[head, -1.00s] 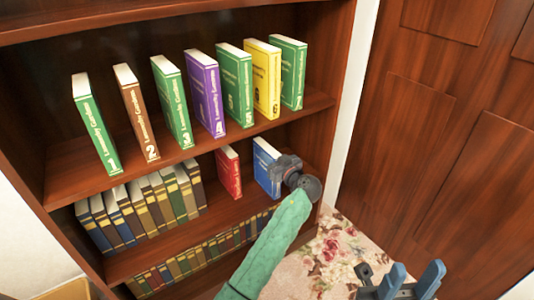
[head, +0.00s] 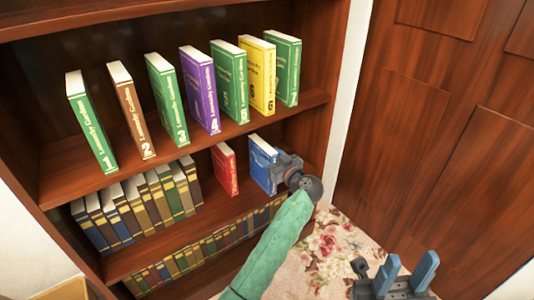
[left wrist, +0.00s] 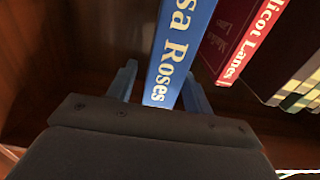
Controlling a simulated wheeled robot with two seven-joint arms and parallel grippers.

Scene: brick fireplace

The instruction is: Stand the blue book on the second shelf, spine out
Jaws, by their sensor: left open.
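The blue book (head: 262,163) stands upright on the second shelf (head: 215,213), right of a red book (head: 224,168). Its lettered spine faces out in the left wrist view (left wrist: 178,55). My left gripper (head: 284,171) is at the book's front; in the left wrist view its fingers (left wrist: 160,88) are open on either side of the spine, with a gap visible at the sides. In the head view the gripper hides part of the book's right side. My right gripper (head: 406,272) is open and empty, low at the right.
Several numbered books (head: 200,90) stand on the shelf above. Rows of old books (head: 140,208) fill the left of the second shelf and the shelf below. The bookcase's right side wall is close to my left gripper. A wooden door (head: 430,130) is at the right.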

